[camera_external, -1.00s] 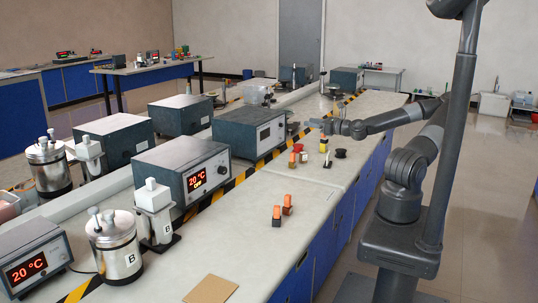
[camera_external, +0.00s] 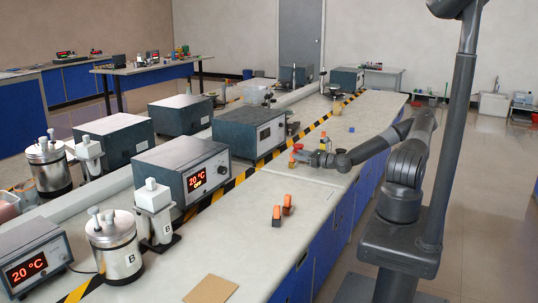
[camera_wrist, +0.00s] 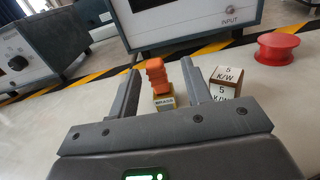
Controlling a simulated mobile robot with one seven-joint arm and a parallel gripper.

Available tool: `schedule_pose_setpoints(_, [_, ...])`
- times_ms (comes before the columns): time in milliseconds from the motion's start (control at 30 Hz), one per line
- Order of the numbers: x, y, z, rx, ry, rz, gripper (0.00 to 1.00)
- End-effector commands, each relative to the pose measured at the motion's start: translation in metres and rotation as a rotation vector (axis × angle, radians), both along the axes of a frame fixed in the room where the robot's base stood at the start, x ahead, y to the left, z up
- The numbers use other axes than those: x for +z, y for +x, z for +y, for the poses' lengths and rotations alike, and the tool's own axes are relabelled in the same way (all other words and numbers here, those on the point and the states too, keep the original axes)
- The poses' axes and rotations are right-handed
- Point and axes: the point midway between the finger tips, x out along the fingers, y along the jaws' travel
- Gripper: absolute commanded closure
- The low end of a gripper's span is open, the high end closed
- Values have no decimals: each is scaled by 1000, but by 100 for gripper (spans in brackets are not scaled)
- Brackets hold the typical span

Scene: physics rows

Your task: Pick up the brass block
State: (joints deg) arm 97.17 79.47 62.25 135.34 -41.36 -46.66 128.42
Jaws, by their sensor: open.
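The brass block (camera_wrist: 164,101) is a small yellowish block labelled BRASS with an orange grip on top, standing on the bench in the wrist view. My gripper (camera_wrist: 160,66) is open, with one finger on each side of the view of the block. The block appears beyond or between the fingertips; I cannot tell how far, and no contact shows. In the external view my gripper (camera_external: 304,155) is low over the bench, beside an orange-topped block (camera_external: 297,147), and partly hides the small things there.
Instrument boxes (camera_external: 249,131) line the bench behind striped tape. Two orange-topped blocks (camera_external: 277,212) stand nearer the camera. The bench between is clear.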

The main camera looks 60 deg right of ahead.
Motion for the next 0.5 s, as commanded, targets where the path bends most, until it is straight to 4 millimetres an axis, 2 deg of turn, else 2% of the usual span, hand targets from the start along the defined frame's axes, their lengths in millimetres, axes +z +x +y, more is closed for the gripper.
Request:
schedule_pose_setpoints(167, [0, 8, 1, 1, 0, 0, 55])
schedule_pose_setpoints(500, [-3, 46, 7, 1, -2, 1, 55])
